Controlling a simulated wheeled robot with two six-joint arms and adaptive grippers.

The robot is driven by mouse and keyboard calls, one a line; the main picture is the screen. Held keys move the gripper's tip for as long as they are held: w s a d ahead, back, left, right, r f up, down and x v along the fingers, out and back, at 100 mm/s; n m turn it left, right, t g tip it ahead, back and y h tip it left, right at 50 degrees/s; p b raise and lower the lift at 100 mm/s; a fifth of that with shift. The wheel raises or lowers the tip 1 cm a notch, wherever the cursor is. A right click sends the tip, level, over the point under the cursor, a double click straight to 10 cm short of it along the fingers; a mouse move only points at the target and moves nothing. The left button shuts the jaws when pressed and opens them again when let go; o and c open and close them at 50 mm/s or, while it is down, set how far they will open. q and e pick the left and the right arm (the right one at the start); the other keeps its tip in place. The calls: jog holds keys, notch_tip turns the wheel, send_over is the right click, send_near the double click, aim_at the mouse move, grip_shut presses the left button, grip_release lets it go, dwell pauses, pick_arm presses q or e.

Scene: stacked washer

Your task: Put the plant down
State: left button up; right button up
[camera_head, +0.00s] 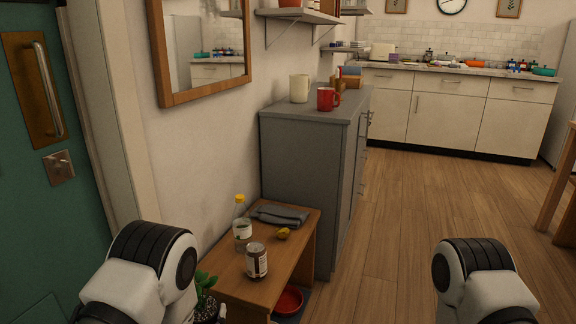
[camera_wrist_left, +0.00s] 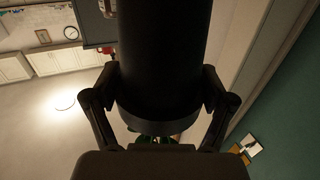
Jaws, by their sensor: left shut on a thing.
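The plant (camera_head: 204,283) has green leaves that show low in the head view, just right of my left arm and in front of the small wooden table. In the left wrist view my left gripper (camera_wrist_left: 160,88) has a finger on each side of a large dark cylinder, which looks like the pot (camera_wrist_left: 163,60). Green leaves (camera_wrist_left: 152,138) peek out past its rim. I cannot tell whether the pot touches anything below. My right gripper is out of view; only its arm shows at the lower right.
The wooden table (camera_head: 224,272) holds a yellow-capped bottle (camera_head: 242,232), a jar (camera_head: 257,261), a lemon (camera_head: 283,233) and a folded grey cloth (camera_head: 279,214). A red bowl (camera_head: 289,300) sits below. A grey cabinet (camera_head: 305,190) stands behind. The floor to the right is clear.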

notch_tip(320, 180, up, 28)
jog(key=p, duration=2.6)
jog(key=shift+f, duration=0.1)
